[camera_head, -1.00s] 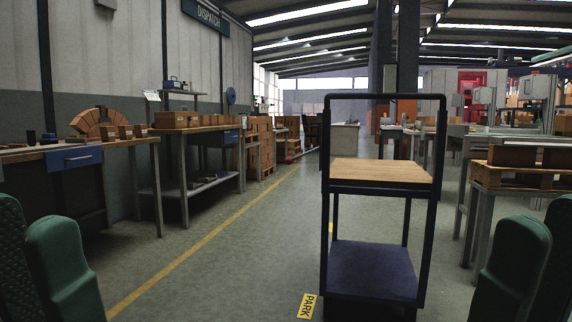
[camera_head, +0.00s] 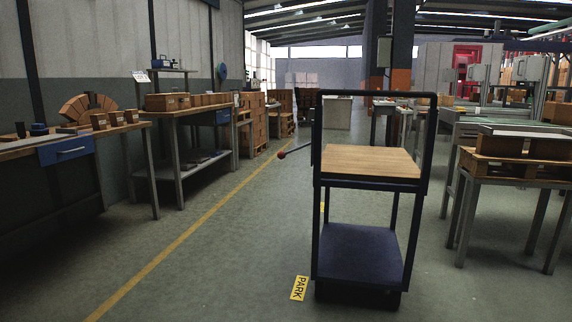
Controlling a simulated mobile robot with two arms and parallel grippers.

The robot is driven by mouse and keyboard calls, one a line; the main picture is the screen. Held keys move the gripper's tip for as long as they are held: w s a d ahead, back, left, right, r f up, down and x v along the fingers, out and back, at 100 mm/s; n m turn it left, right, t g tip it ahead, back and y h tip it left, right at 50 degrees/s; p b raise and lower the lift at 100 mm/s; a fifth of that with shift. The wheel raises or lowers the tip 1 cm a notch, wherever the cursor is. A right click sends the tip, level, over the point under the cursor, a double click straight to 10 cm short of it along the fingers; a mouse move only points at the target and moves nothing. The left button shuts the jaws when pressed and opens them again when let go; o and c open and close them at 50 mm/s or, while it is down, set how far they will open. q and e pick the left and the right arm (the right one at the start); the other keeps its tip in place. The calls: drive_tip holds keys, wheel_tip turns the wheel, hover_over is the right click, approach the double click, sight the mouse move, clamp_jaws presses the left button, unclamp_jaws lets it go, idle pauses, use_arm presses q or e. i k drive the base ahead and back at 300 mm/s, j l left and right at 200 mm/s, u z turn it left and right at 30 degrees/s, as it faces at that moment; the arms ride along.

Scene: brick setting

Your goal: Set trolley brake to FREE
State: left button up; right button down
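The trolley (camera_head: 360,255) stands upright ahead of me, right of centre. It has a dark frame, a wooden top shelf (camera_head: 370,161) and a dark blue lower shelf. A lever with a dark red knob (camera_head: 282,155) sticks out to the left of the trolley at top-shelf height. No FREE marking can be read, and I cannot tell the brake's setting. A yellow PARK label (camera_head: 299,288) shows at the floor by the trolley's lower left. Neither of my grippers is in view.
Workbenches with a blue drawer (camera_head: 68,150) and wooden boxes (camera_head: 167,102) line the left wall. A table with a pallet (camera_head: 520,160) stands close on the right. A yellow floor line (camera_head: 190,230) runs along the clear aisle left of the trolley.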

sight(281, 155)
drive_tip(key=i+j, duration=0.2)
drive_tip(key=i, duration=0.3)
drive_tip(key=i+j, duration=0.2)
drive_tip(key=i, duration=0.3)
drive_tip(key=i+j, duration=0.2)
drive_tip(key=i, duration=0.3)
drive_tip(key=i+j, duration=0.2)
drive_tip(key=i, duration=0.3)
